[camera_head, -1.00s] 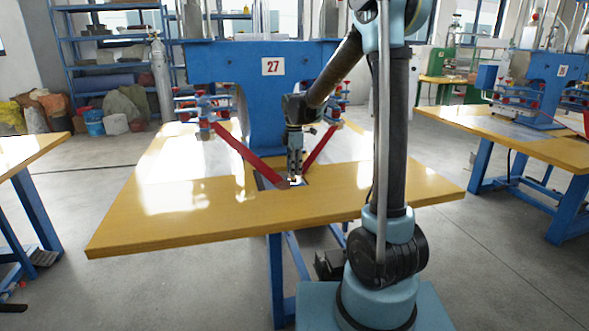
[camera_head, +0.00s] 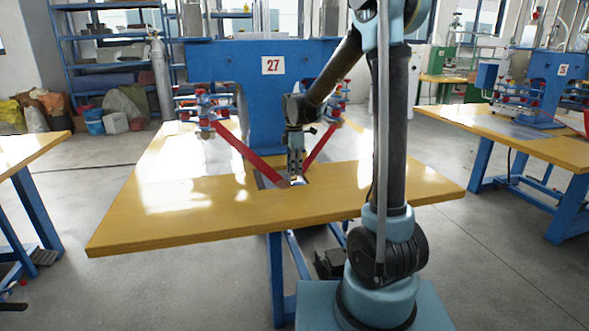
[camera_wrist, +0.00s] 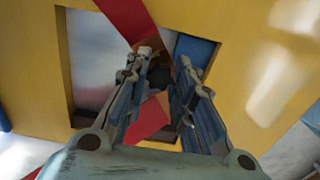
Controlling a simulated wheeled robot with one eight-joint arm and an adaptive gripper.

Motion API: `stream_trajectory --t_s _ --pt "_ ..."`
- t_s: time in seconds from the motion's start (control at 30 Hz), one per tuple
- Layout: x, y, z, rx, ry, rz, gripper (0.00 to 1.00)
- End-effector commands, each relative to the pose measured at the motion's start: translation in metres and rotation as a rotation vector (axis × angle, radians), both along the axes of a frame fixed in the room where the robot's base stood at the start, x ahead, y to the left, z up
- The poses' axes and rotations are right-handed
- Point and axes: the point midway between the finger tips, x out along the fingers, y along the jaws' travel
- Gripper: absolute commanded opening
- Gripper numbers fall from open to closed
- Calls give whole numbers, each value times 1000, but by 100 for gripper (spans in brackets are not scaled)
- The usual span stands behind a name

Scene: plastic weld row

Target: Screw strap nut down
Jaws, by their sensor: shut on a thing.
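My gripper (camera_head: 297,178) points down at the near end of the red strap (camera_head: 250,158), over the opening in the yellow table. In the wrist view, its two fingers (camera_wrist: 164,68) are closed around a small dark thing, the strap nut (camera_wrist: 160,77), which is mostly hidden between them. The red strap (camera_wrist: 128,17) passes under the fingertips in the wrist view, and a red piece shows between the fingers. In the head view, strap arms rise left and right from the nut to clamps. The nut's thread and seating cannot be seen.
The yellow table (camera_head: 150,232) has a rectangular cutout around the strap. A blue machine frame marked 27 (camera_head: 272,66) stands behind it, with red-handled clamps (camera_head: 205,105) on both sides. The table's front left is clear. Another yellow table (camera_head: 545,148) is at right.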

Motion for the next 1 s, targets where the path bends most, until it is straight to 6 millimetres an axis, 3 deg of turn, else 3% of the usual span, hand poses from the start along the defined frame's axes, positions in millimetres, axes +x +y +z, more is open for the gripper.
stream_trajectory --t_s 0.57,1.0 --pt "0 0 -5 0 0 -10 11" --pt "0 0 -5 0 0 -422 11"
